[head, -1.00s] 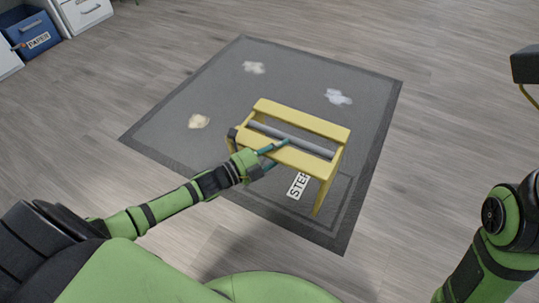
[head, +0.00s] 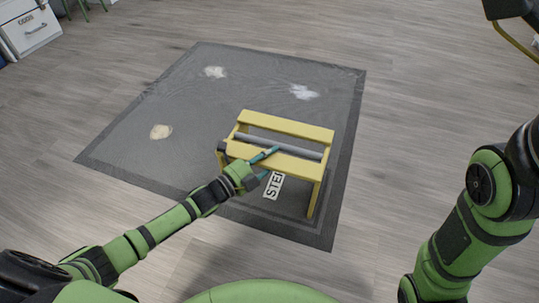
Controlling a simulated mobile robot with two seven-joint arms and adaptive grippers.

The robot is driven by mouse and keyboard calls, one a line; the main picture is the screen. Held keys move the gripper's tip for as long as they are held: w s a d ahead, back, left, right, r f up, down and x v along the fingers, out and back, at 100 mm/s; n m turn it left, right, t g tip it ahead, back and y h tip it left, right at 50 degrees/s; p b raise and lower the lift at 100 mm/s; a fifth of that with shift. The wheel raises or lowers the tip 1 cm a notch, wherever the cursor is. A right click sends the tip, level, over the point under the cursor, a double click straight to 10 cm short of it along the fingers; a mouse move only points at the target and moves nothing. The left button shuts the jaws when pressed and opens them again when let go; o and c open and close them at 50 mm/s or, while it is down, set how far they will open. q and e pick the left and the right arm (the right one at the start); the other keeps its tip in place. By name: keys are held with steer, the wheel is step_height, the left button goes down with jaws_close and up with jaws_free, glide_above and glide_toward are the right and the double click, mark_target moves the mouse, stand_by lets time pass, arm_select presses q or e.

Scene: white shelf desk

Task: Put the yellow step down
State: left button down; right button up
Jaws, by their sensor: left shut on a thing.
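The yellow step (head: 285,124) is a small two-tread stool with a grey bar between its treads. It is upright over the near right part of the dark grey mat (head: 215,108). My left gripper (head: 268,164) is shut on its near tread, its teal fingers at the front edge. I cannot tell whether the legs touch the mat or hang just above it. A white label reading "STE..." (head: 273,186) lies on the mat below the step, partly covered by it.
Several pale stains lie on the mat, among them a white one (head: 303,92) and a cream one (head: 160,132). A white drawer cabinet (head: 28,29) stands at the top left. The wooden floor (head: 430,105) around the mat is clear.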

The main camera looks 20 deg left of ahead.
arm_select(q)
steer(key=shift+r, duration=0.45)
steer(key=shift+f, duration=0.1)
steer(key=c, duration=1.5)
jaws_free()
steer(key=shift+f, duration=0.45)
steer(key=o, duration=0.4)
steer(key=shift+r, duration=0.1)
